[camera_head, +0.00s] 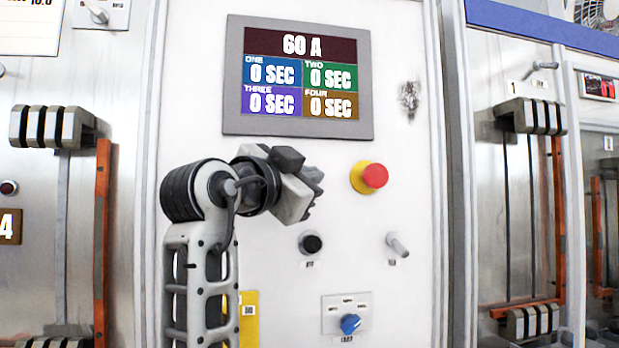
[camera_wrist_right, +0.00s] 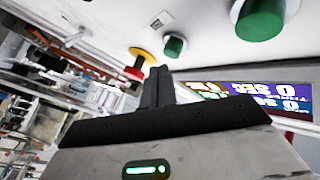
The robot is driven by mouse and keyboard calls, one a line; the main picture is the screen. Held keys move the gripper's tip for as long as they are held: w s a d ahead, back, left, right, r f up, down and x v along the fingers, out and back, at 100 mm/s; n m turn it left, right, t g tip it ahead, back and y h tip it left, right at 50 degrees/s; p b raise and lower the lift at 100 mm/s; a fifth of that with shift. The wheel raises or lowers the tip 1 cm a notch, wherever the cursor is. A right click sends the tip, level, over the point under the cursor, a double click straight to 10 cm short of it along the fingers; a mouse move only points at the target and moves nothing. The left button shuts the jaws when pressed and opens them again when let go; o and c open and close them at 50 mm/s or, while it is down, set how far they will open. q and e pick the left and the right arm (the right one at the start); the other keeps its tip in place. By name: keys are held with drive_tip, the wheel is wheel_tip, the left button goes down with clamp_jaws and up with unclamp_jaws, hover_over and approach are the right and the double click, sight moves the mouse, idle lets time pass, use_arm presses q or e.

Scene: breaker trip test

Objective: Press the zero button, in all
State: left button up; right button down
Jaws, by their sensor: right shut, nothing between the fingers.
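The white panel (camera_head: 400,200) fills the middle of the head view. Its display (camera_head: 298,80) reads 60 A, with 0 SEC in all four fields. My right gripper (camera_head: 312,178) is shut and empty in front of the panel, just below the display. Its dark fingers also show in the right wrist view (camera_wrist_right: 158,78), pointing toward the panel. That view shows a green button (camera_wrist_right: 174,45) near the fingertips and a larger green button (camera_wrist_right: 262,18). My right arm seems to hide both in the head view. I cannot read which is the zero button.
A red stop button (camera_head: 375,176) on a yellow base is right of my gripper. Below are a black button (camera_head: 311,243), a metal toggle (camera_head: 397,245) and a blue knob (camera_head: 350,324). Orange bars (camera_head: 103,240) stand on the left cabinet.

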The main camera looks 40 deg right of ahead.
drive_tip(key=shift+s+a+b, duration=0.3)
drive_tip(key=shift+s+a, duration=0.1)
drive_tip(key=shift+s, duration=0.35)
drive_tip(key=shift+s+a+b, duration=0.25)
drive_tip(key=shift+s+a, duration=0.15)
drive_tip(key=shift+s, duration=0.3)
drive_tip(key=shift+s+a+b, duration=0.3)
drive_tip(key=shift+s+a, duration=0.1)
drive_tip(key=shift+s, duration=0.35)
